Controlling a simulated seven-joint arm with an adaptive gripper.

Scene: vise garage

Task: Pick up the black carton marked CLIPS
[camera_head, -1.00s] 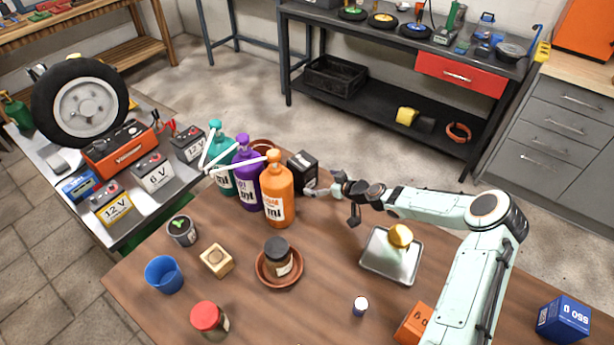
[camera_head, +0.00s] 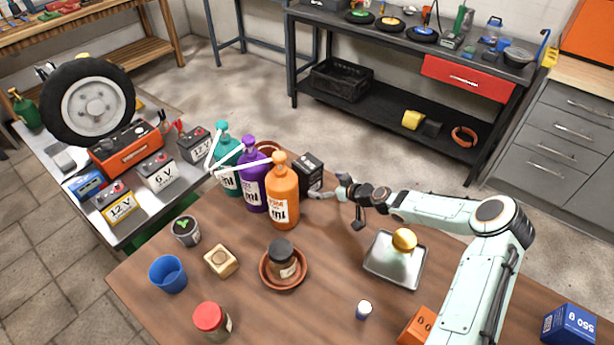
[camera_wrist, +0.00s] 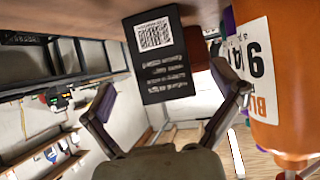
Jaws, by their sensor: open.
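The black carton (camera_head: 309,172) stands on the far edge of the brown table, just right of the orange pump bottle. Its CLIPS marking is not readable in the head view. In the wrist view the black carton (camera_wrist: 160,58) shows a white code label and small white print, ahead of and between my fingers. My gripper (camera_head: 338,188) is right of the carton, with fingers pointing at it. In the wrist view my gripper (camera_wrist: 172,100) is open, one finger on each side of the carton's lower part in the picture. I cannot tell whether either finger touches it.
The orange bottle (camera_head: 283,195) stands close beside the carton; in the wrist view the orange bottle (camera_wrist: 285,80) is near my right finger. Purple (camera_head: 252,180) and teal (camera_head: 226,165) bottles stand further left.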

